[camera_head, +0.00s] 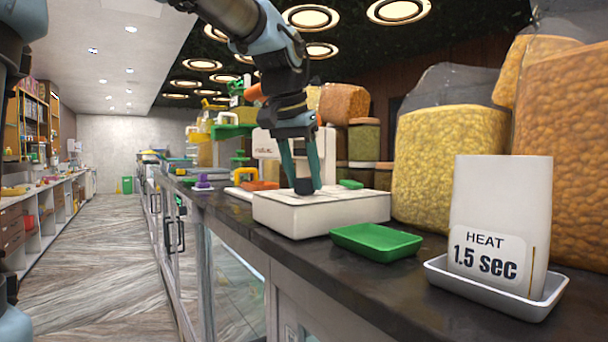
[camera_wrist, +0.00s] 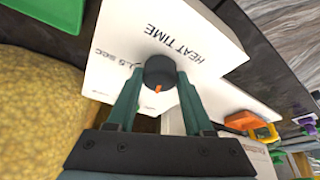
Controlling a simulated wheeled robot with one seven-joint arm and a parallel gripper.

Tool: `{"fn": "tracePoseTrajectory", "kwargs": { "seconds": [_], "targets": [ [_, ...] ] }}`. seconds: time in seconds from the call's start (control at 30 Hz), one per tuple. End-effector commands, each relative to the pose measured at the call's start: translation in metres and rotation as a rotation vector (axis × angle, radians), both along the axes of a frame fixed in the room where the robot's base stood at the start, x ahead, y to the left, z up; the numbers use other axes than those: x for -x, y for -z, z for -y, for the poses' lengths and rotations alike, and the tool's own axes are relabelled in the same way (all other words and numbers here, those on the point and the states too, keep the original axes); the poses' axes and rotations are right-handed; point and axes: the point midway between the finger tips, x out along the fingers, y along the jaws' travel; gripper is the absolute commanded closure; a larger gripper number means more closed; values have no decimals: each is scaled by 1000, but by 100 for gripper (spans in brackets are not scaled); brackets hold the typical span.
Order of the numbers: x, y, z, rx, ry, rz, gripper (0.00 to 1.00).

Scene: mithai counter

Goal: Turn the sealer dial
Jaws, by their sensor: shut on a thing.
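The sealer (camera_head: 320,208) is a white box on the dark counter. Its dark round dial (camera_head: 304,186) is on the top face. In the wrist view the dial (camera_wrist: 160,71) shows an orange pointer mark and the printed words "HEAT TIME" and "1.5 sec" on the white face. My gripper (camera_head: 305,182) points down from above and is shut on the dial, with a teal finger on each side; it also shows in the wrist view (camera_wrist: 158,85). A white card (camera_head: 500,215) reading "HEAT 1.5 sec" stands in a white tray (camera_head: 495,296) at the right.
A green tray (camera_head: 376,241) lies on the counter (camera_head: 415,270) just right of the sealer. Large bags of yellow snacks (camera_head: 452,150) stand behind. Orange, yellow and green items sit farther left along the counter. The aisle floor (camera_head: 95,255) at left is clear.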

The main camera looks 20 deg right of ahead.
Motion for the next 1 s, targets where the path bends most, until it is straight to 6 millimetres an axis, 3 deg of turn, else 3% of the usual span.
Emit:
{"fn": "tracePoseTrajectory", "kwargs": {
  "seconds": [1.0],
  "targets": [
    [-7, -1, -1, 0, 961, 0, 100]
  ]
}}
